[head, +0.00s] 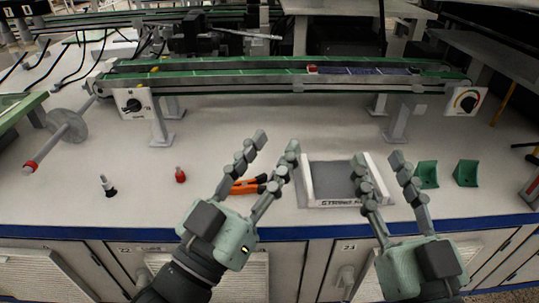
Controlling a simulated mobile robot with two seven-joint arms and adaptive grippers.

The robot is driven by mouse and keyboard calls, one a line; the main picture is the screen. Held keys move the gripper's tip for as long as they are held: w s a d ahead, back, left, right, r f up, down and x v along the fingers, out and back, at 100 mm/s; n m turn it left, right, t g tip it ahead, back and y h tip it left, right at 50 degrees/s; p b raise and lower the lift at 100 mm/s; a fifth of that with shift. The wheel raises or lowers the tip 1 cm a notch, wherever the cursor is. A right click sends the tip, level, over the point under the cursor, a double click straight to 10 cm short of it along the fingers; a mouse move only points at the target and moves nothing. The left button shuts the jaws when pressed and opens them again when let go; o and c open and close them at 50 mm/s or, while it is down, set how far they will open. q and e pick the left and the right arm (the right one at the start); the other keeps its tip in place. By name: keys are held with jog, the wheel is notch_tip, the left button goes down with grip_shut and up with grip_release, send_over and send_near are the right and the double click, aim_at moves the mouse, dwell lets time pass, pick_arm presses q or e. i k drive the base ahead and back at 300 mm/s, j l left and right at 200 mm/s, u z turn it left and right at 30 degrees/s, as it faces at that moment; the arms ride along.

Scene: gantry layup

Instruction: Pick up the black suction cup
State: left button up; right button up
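The black suction cup (108,190) appears as a small dark piece with a pale stem. It stands on the light worktop at the left, near the front. My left gripper (276,142) is open and empty, with its fingers over the worktop well to the right of the cup. My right gripper (378,160) is open and empty further right, its fingers in front of the right side of a grey tray. Neither gripper touches the cup.
A red cup-like piece (180,176) stands right of the black one. Orange-handled pliers (246,187) lie behind my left fingers. The tray (340,202), green brackets (466,173) and a grey disc on a rod (67,125) are around. A conveyor (230,86) spans the back.

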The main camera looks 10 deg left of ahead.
aim_at(107, 184)
jog(key=i+j+u, duration=0.1)
jog(key=u, duration=1.35)
jog(key=j, duration=0.1)
